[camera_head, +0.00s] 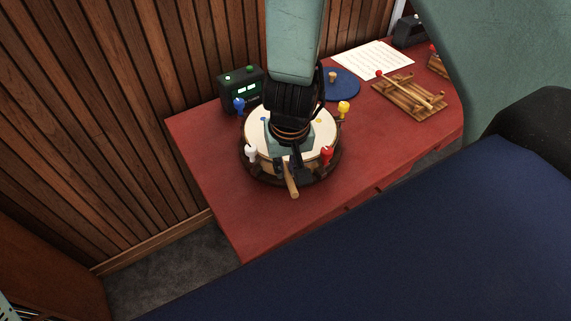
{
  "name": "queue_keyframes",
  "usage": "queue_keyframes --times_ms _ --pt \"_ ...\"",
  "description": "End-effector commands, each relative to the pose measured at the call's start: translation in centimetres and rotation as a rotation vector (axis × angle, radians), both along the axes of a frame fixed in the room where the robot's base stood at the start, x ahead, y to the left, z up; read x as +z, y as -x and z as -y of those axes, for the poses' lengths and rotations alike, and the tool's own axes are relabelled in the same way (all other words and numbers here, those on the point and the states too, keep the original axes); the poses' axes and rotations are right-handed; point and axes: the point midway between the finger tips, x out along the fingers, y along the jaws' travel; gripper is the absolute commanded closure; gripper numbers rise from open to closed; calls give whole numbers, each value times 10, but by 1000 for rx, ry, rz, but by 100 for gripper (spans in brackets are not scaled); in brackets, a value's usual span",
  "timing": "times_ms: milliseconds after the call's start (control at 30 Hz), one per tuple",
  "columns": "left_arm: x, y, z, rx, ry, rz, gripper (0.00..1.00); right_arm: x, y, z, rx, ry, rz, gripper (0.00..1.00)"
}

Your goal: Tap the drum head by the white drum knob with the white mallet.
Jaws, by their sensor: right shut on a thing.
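A round drum with a cream drum head (258,131) and dark rim stands on the red table. Around its rim are a white drum knob (251,153) at front left, a red knob (326,155) at front right, a blue knob (239,104) at back left and a yellow knob (343,109) at back right. My right gripper (287,168) points down over the front of the drum, between the white and red knobs. It is shut on a mallet, whose wooden handle (292,187) sticks out toward the front. The mallet's head is hidden. My left gripper is not in view.
A dark box with green lights (240,90) stands behind the drum at left. The red table (225,190) is clear at front left.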

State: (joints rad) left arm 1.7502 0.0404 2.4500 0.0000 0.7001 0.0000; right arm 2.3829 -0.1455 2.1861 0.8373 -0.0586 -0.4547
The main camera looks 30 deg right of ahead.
Motion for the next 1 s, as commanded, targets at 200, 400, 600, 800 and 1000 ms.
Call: queue_keyframes --times_ms 200,400,600,800,1000 --pt "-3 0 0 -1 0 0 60 -3 0 0 0 0 0 100" --pt "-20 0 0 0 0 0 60 -20 0 0 0 0 0 100" --pt "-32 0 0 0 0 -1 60 -30 0 0 0 0 0 100" --pt "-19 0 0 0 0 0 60 -17 0 0 0 0 0 100" --pt "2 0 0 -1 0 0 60 5 0 0 0 0 0 100"
